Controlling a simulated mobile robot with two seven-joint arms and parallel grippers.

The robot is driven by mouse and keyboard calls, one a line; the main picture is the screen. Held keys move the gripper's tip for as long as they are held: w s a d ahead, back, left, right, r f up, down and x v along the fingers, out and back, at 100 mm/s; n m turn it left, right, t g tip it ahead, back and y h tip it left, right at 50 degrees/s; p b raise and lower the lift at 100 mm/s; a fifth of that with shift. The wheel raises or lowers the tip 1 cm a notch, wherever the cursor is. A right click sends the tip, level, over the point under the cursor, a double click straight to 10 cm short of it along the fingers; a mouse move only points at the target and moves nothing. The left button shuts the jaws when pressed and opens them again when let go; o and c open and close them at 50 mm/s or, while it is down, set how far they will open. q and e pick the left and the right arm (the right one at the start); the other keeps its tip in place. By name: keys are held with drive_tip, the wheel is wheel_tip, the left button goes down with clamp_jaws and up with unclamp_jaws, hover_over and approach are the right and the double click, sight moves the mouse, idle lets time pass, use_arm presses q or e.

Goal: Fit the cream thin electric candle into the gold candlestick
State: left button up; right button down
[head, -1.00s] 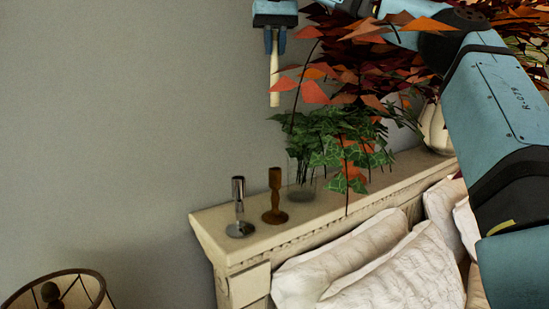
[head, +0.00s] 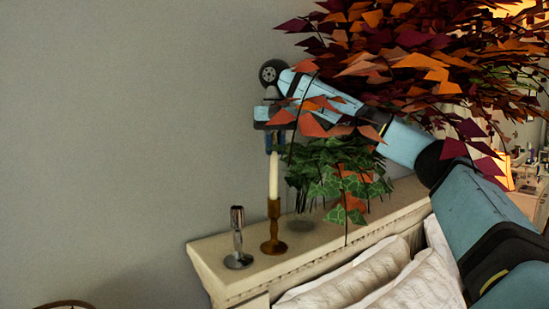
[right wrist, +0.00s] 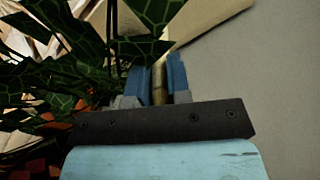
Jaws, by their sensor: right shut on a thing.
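The cream thin candle (head: 274,176) is upright, its upper end held in my right gripper (head: 275,143). Its lower end meets the top of the gold candlestick (head: 273,227) in the head view; I cannot tell how deep it sits. The candlestick looks brownish gold and stands upright on the headboard ledge. In the right wrist view, the blue fingers of my right gripper (right wrist: 161,78) are shut on the candle (right wrist: 159,82), partly covered by a leaf. My left gripper is out of view.
A silver candlestick (head: 238,240) stands just left on the ledge (head: 215,262). A leafy green and orange plant (head: 340,165) is close to the right, overlapping my arm in view. White pillows (head: 365,275) lie below. Bare wall is at left.

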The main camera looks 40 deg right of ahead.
drive_tip(key=f, duration=0.2)
drive_tip(key=w+f, duration=0.1)
drive_tip(key=shift+d+f, duration=0.35)
drive_tip(key=shift+s+r, duration=0.1)
drive_tip(key=c, duration=1.1)
unclamp_jaws()
drive_tip(key=shift+s+a+r, duration=0.2)
drive_tip(key=shift+s+a, duration=0.05)
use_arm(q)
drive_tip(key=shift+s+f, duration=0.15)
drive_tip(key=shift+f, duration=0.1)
use_arm(e)
drive_tip(key=shift+w+d, duration=0.1)
drive_tip(key=shift+w, duration=0.05)
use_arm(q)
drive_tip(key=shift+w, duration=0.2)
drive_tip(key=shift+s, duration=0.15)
use_arm(e)
wheel_tip(320, 180, up, 12)
